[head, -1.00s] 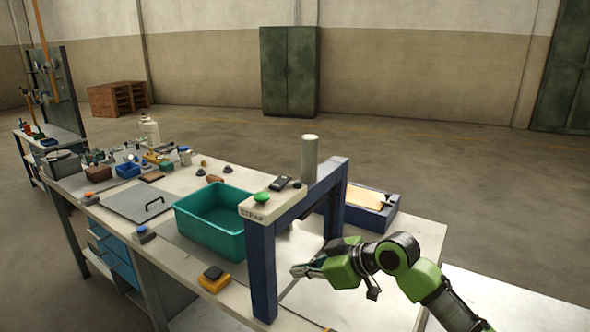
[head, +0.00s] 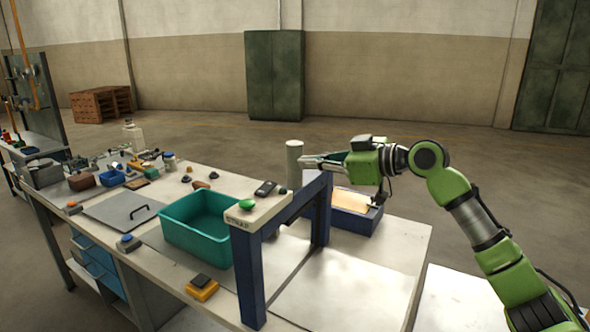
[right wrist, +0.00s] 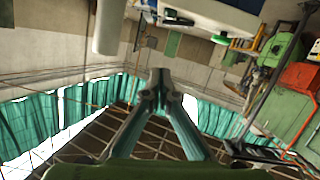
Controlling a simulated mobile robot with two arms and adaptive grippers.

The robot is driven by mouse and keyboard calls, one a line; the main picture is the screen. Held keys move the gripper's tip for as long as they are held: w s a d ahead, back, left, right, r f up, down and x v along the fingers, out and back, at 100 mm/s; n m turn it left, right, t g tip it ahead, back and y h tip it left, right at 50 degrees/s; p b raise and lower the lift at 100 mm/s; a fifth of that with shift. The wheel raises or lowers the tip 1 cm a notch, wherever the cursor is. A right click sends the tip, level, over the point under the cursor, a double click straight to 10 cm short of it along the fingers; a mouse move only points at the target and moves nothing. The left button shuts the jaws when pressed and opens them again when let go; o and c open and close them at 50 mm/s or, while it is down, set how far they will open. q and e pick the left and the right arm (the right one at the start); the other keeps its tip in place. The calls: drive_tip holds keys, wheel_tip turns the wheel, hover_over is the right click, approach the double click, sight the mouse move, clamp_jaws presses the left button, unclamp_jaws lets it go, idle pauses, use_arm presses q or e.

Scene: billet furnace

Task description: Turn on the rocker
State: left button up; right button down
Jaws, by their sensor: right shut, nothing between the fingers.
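A dark rocker-like switch (head: 265,188) sits on the pale top of the blue press frame (head: 250,270); I cannot tell which way it is tipped. A round green button (head: 245,204) is next to it, and also shows in the right wrist view (right wrist: 220,40). My right gripper (head: 303,162) is shut and empty, raised above the frame by the upright grey cylinder (head: 294,165). It is to the right of the switch and apart from it. Its closed fingers show in the right wrist view (right wrist: 160,78). My left gripper is not in view.
A teal bin (head: 195,240) stands left of the frame. A yellow box with a black top (head: 202,287) lies at the bench's front edge. A blue tray (head: 355,215) stands behind the frame. Several small items crowd the bench's far left. The right bench end is clear.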

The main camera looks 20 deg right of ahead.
drive_tip(key=p, duration=0.4)
hover_over(266, 189)
drive_tip(key=d, duration=0.3)
drive_tip(key=shift+s+d+f, duration=0.2)
drive_tip(key=shift+s+f, duration=0.2)
drive_tip(key=shift+f, duration=0.35)
drive_tip(key=f, duration=0.1)
drive_tip(key=f+p, duration=0.1)
drive_tip(key=shift+w+f, duration=0.35)
drive_tip(key=shift+f, duration=0.05)
drive_tip(key=shift+d+f+p, duration=0.3)
drive_tip(key=shift+f+p, duration=0.25)
drive_tip(key=shift+f, duration=0.4)
drive_tip(key=shift+a, duration=0.1)
